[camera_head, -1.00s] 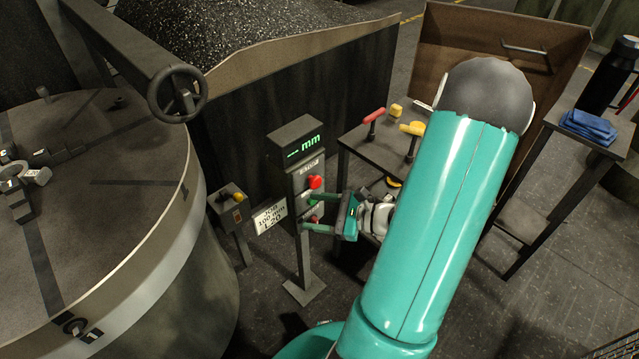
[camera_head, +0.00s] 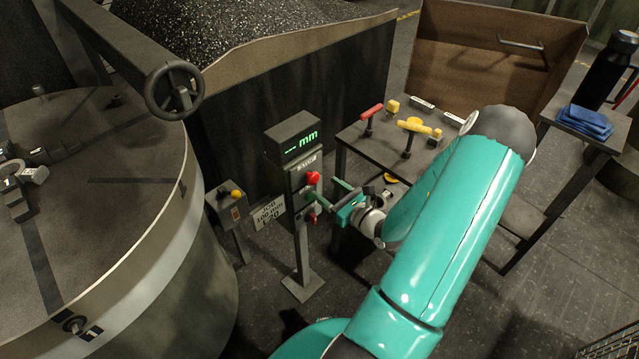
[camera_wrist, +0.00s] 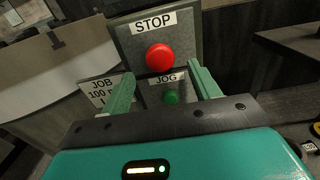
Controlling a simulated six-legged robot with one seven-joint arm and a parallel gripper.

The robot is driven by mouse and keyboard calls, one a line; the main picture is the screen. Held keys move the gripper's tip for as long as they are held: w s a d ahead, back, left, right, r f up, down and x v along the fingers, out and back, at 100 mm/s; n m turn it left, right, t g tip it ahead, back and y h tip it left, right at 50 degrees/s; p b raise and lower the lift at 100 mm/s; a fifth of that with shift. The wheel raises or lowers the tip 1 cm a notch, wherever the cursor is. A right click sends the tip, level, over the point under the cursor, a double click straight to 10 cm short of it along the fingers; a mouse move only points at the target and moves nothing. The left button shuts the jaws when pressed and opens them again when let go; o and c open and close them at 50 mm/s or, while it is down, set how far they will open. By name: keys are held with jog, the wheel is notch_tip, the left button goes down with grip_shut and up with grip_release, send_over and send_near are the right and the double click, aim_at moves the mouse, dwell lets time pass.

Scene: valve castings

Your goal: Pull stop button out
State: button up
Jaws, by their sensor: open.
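The red stop button (camera_head: 313,178) is a round mushroom head on the front of a grey control post (camera_head: 302,250). In the wrist view the stop button (camera_wrist: 159,57) sits under a white STOP label (camera_wrist: 154,23). A green JOG button (camera_wrist: 172,97) is just below it. My gripper (camera_head: 325,192) is close to the post, a little below and in front of the red button. In the wrist view my gripper's two green fingers (camera_wrist: 163,85) are apart with nothing between them, and the red button appears beyond and above them.
A table (camera_head: 372,151) with red and yellow handles stands behind right. A large round drum (camera_head: 190,270) fills the left.

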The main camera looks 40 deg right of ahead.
aim_at(315, 180)
jog(key=w, duration=0.4)
